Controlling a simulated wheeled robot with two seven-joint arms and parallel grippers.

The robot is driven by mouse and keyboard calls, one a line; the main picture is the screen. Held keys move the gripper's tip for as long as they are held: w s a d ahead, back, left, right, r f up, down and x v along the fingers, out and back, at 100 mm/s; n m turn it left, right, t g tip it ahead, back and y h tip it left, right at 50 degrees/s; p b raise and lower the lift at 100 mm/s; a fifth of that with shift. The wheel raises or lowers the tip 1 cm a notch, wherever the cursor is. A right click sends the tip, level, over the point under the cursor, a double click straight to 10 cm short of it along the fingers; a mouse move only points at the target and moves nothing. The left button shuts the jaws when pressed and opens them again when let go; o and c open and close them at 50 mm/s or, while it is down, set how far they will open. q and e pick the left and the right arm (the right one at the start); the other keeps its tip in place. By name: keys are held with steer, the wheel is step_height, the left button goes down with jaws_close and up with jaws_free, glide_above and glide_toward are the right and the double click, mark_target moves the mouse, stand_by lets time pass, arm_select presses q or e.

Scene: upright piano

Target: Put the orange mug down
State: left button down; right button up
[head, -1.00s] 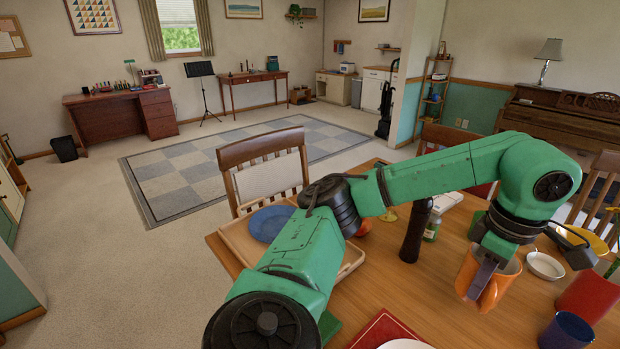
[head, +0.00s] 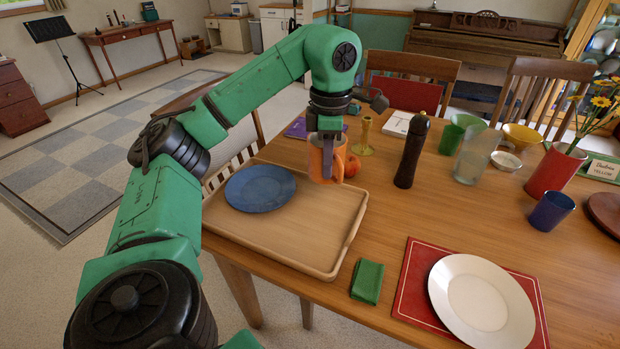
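The orange mug (head: 321,163) is in the head view, at the back right part of the wooden tray (head: 300,245). My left gripper (head: 328,150) points down and is shut on the mug, with a finger over its near side. The mug looks upright. I cannot tell whether its base touches the tray or hangs just above it. A blue plate (head: 260,188) lies on the left part of the tray. My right gripper is not in view.
A green napkin (head: 367,281) and a white plate (head: 481,300) lie nearer. The tray's front right is bare.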

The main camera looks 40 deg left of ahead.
arm_select(q)
steer(key=f+b, duration=0.2)
steer(key=f, duration=0.2)
steer(key=f+b, duration=0.2)
steer(key=f, duration=0.2)
steer(key=f+b, duration=0.3)
steer(key=f, duration=0.1)
steer(key=shift+s+a+f, duration=0.1)
steer(key=shift+a+f, duration=0.05)
steer(key=shift+a, duration=0.1)
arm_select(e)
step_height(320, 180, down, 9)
arm_select(q)
steer(key=shift+f, duration=0.35)
step_height(320, 180, down, 3)
steer(key=shift+r+b, duration=0.1)
steer(key=shift+b, duration=0.2)
steer(key=shift+f, duration=0.25)
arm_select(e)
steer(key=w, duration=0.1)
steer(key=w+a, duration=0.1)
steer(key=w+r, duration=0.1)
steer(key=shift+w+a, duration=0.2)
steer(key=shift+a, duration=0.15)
arm_select(q)
steer(key=shift+f, duration=0.1)
